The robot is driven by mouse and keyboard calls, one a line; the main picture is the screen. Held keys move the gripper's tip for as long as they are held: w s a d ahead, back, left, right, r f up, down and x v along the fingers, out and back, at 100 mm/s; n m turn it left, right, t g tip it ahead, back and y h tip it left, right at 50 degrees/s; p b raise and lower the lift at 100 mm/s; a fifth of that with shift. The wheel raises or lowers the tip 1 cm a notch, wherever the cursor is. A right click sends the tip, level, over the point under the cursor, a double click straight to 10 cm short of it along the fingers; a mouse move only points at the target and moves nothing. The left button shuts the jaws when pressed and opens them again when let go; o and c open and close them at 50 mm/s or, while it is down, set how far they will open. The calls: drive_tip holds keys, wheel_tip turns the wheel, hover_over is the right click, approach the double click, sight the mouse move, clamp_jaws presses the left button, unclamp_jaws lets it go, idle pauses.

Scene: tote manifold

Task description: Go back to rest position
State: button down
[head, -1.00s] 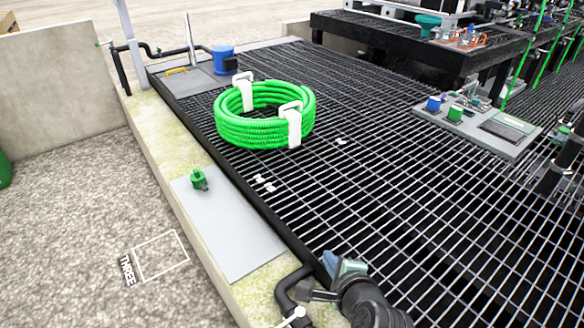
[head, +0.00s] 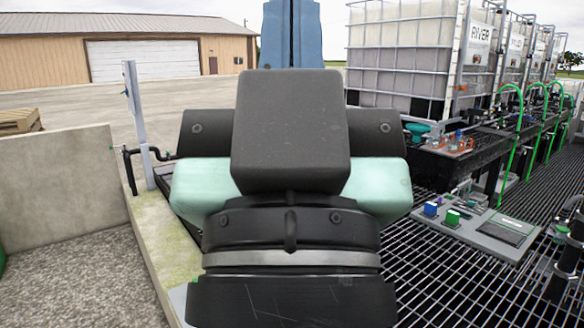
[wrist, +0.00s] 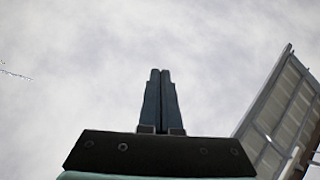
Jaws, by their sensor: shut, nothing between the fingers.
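My gripper (head: 291,35) stands upright in the middle of the head view, its blue fingers pointing up and its dark wrist housing large and close to the camera. In the wrist view the fingers (wrist: 158,100) are together with nothing between them, against a cloudy sky. My arm hides the middle of the grating and whatever lies behind it.
Black grating (head: 430,260) spreads to the right, with a grey plate (head: 490,235) holding small blue and green blocks. Caged white tanks (head: 415,50) stand behind. A concrete wall (head: 60,185) is at the left. A tan building (head: 60,50) is far off.

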wheel_tip(320, 180, up, 14)
drive_tip(key=p, duration=1.2)
drive_tip(key=shift+r, duration=0.15)
drive_tip(key=c, duration=1.5)
unclamp_jaws()
drive_tip(key=shift+w+r, duration=0.1)
drive_tip(key=shift+r, duration=0.15)
drive_tip(key=o, duration=0.7)
drive_tip(key=shift+d, duration=0.1)
